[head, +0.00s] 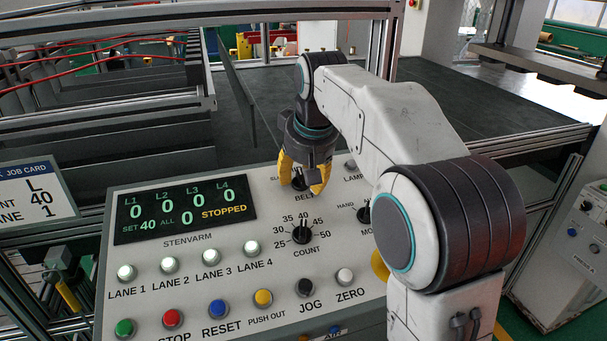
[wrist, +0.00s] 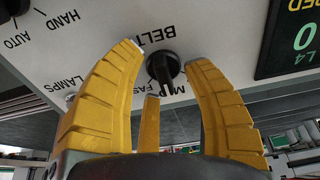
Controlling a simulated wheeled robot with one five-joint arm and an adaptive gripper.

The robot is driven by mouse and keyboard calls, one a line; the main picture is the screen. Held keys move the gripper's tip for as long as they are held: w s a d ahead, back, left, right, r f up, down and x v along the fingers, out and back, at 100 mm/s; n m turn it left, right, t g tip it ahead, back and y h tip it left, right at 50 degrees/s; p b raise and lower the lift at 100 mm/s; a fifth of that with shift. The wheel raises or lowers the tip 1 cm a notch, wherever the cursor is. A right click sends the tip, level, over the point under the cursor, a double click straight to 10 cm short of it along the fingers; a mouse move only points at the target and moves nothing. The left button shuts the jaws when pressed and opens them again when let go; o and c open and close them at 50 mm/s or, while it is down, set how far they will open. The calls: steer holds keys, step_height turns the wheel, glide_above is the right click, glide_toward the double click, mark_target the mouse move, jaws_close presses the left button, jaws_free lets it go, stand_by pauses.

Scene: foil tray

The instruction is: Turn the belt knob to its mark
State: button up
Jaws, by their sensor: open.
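A count knob (head: 302,232) and a mode knob (head: 364,212) are near. Lane lamps and coloured buttons (head: 217,308) line the panel. The display (head: 185,210) reads set 40, STOPPED. A job card (head: 32,192) stands at left, partly cut off, showing L, 40 and 1.

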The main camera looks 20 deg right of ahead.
jaws_close()
stand_by(0.5)
